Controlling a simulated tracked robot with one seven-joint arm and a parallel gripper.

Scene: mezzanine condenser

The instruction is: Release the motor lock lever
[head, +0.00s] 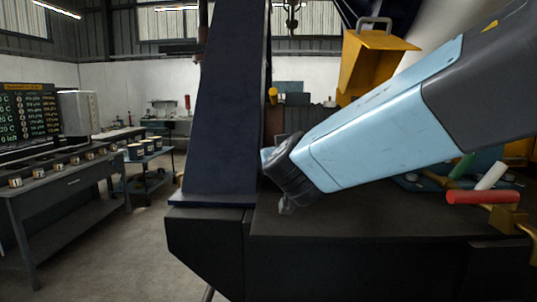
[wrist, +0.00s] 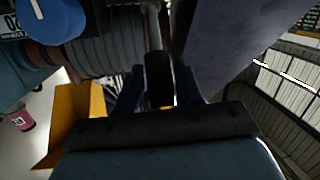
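A grey rod (wrist: 152,28) with a black and yellow end (wrist: 159,80) shows at the centre of the wrist view. It may be the motor lock lever, but no label confirms this. My gripper (wrist: 158,92) has dark blue fingers on either side of that black end. Whether they touch it is unclear, as my dark wrist edge hides their lower part. In the head view the light blue arm reaches left to a dark wrist beside the navy column; the fingers and the rod are hidden there. Red, white and green handles show at the right; the red one (head: 482,197) lies nearest.
The navy column (head: 222,110) stands close left of my wrist. A dark bench top (head: 370,222) lies below the arm. A yellow box (head: 372,62) is behind it. The wrist view shows a blue knob (wrist: 52,17) and ribbed cylinder (wrist: 110,55) at upper left. Open floor lies left.

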